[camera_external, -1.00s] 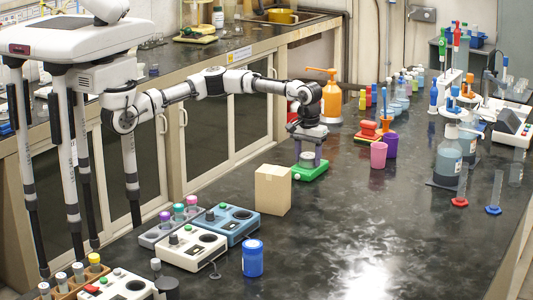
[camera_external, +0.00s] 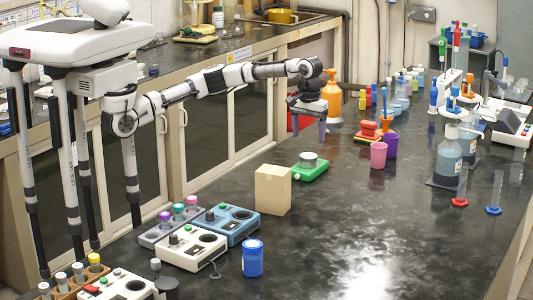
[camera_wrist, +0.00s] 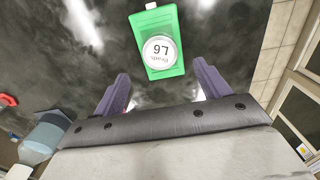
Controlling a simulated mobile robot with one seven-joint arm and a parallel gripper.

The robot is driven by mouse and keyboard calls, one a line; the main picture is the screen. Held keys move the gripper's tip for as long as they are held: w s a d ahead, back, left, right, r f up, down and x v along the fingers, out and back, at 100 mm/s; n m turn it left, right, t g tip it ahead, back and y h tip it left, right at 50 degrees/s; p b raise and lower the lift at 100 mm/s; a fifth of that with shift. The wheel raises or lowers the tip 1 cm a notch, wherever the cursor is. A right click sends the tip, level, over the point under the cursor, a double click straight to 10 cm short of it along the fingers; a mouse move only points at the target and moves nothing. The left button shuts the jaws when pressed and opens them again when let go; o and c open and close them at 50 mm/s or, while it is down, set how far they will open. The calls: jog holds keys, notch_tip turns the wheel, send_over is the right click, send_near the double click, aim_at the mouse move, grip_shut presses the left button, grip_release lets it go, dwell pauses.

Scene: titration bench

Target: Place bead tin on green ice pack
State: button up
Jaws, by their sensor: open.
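The bead tin (camera_external: 308,159) is a small round grey tin, and its white lid with lettering shows in the wrist view (camera_wrist: 159,51). It rests on the green ice pack (camera_external: 313,173), which lies flat on the dark bench and also shows in the wrist view (camera_wrist: 170,20). The tin stands within the pack's top face, nearer one end. My gripper (camera_external: 310,138) is above the tin and apart from it. In the wrist view, its purple fingers (camera_wrist: 161,84) are spread wide with nothing between them.
A cardboard box (camera_external: 272,190) stands just in front of the ice pack. Pink (camera_external: 378,155) and purple (camera_external: 390,145) cups and a red block stack (camera_external: 367,132) stand to the right. An orange bottle (camera_external: 330,100) is behind my gripper. The bench's right front is clear.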

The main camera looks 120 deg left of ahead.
notch_tip(320, 180, up, 4)
jog(key=shift+f, duration=0.1)
